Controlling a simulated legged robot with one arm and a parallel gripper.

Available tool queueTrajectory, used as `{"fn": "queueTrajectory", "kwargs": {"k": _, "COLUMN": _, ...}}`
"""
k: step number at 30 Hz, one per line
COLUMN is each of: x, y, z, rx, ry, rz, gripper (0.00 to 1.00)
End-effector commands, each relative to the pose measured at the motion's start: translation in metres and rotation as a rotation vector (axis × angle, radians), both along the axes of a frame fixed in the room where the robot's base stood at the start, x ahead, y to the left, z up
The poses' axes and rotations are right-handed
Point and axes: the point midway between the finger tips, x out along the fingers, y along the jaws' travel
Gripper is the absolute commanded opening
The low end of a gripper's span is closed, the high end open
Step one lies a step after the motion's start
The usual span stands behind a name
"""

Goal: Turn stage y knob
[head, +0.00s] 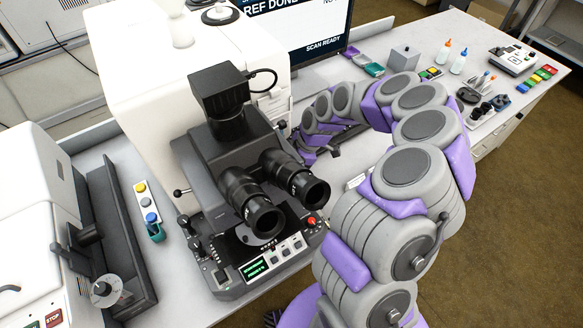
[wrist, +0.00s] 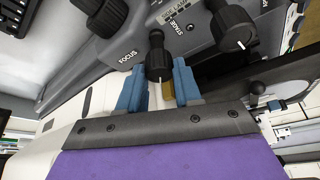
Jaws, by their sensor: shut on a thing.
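The infrared microscope (head: 215,150) stands on the bench, with a dark body and twin eyepieces. In the wrist view, a black ribbed knob (wrist: 157,58) on its dark side panel sits near the words STAGE; I take it as the stage y knob. My gripper (wrist: 158,82) has its two blue fingers on either side of this knob and is shut on it. In the head view, my gripper (head: 306,152) is at the right side of the microscope body, and the knob there is hidden.
In the wrist view, a focus knob (wrist: 106,16) is close on the left and another black knob (wrist: 232,27) close on the right. In the head view, a monitor (head: 308,28) stands behind my arm.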

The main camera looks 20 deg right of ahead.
Motion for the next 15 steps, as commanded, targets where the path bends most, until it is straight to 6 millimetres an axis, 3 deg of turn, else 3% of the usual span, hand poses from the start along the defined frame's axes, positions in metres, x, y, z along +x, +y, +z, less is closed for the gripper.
{"fn": "queueTrajectory", "kwargs": {"k": 12, "x": 0.0016, "y": -0.0012, "z": 0.001, "rx": -0.002, "ry": -0.006, "rz": 0.004, "gripper": 0.03}}
{"fn": "queueTrajectory", "kwargs": {"k": 13, "x": 0.0017, "y": -0.0013, "z": 0.0011, "rx": -0.002, "ry": -0.006, "rz": 0.004, "gripper": 0.35}}
{"fn": "queueTrajectory", "kwargs": {"k": 15, "x": 0.0016, "y": -0.0011, "z": 0.001, "rx": -0.002, "ry": -0.006, "rz": 0.004, "gripper": 0.42}}
